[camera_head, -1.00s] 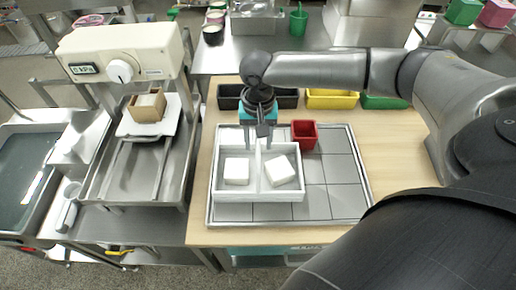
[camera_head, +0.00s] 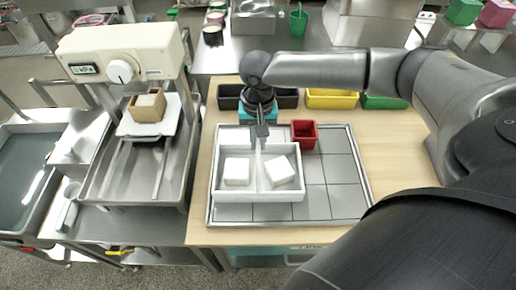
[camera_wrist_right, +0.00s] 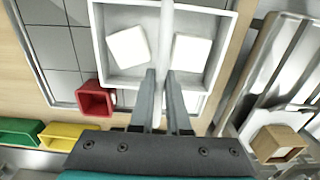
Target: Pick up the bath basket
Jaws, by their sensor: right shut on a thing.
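The bath basket (camera_head: 258,197) is a white open tray with two compartments split by a middle divider. It sits on the grey tiled tray (camera_head: 330,205) on the table and also shows in the right wrist view (camera_wrist_right: 98,45). A white block lies in each compartment, one on the left (camera_head: 237,171) and one on the right (camera_head: 279,172). My right gripper (camera_head: 259,142) reaches down over the basket's far side. Its fingers (camera_wrist_right: 160,78) are shut on the basket's middle divider. My left gripper is out of view.
A small red bin (camera_head: 304,136) stands close behind the basket's right side. Dark, yellow (camera_head: 332,99) and green bins line the table's back. On the left is a beige machine (camera_head: 122,60) with a brown box (camera_head: 147,107) on its plate. The tiled tray's right part is bare.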

